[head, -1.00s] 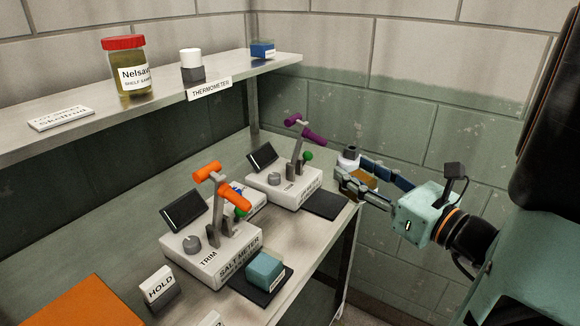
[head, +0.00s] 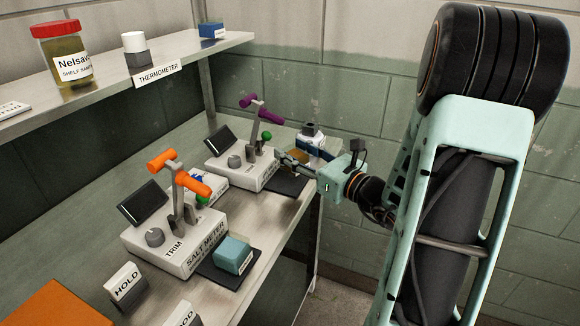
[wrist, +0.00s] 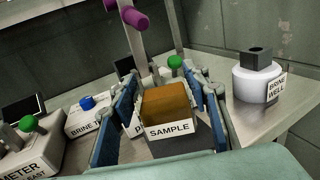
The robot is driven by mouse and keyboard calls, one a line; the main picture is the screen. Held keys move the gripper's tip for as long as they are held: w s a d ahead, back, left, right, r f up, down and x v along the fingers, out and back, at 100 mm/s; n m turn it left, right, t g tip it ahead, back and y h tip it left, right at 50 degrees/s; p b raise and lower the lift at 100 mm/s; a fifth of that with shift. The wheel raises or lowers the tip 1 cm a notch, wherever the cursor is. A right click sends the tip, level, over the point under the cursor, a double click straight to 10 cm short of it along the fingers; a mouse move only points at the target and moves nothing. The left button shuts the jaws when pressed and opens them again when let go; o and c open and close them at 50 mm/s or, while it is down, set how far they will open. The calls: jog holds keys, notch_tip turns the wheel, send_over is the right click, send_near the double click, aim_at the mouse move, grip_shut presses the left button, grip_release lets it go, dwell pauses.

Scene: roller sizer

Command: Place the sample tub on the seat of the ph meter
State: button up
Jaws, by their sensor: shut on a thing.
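The sample tub (wrist: 168,108) is a brown-orange block with a white SAMPLE label. My gripper (wrist: 168,88) is shut on it, with a blue finger on either side. In the head view the tub (head: 299,155) shows partly between the fingers, near the purple-handled meter (head: 240,165). That meter's label is mostly hidden; a P shows in the wrist view. Its seat, a dark flat pad (head: 288,184), lies in front of it and looks empty. The tub appears above or just beyond the pad; I cannot tell the gap.
A white brine well (wrist: 258,82) stands right of the gripper. The salt meter (head: 175,240) has an orange handle and a teal tub (head: 234,254) on its pad. The purple handle (wrist: 134,15) rises close to the gripper. A shelf (head: 120,85) runs above the bench.

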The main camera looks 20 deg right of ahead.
jog(key=shift+w+f, duration=0.9)
jog(key=shift+f, duration=0.15)
jog(key=shift+f+b, duration=0.55)
jog(key=shift+f, duration=0.85)
jog(key=shift+f, duration=0.1)
jog(key=shift+f, duration=0.15)
jog(key=o, duration=1.2)
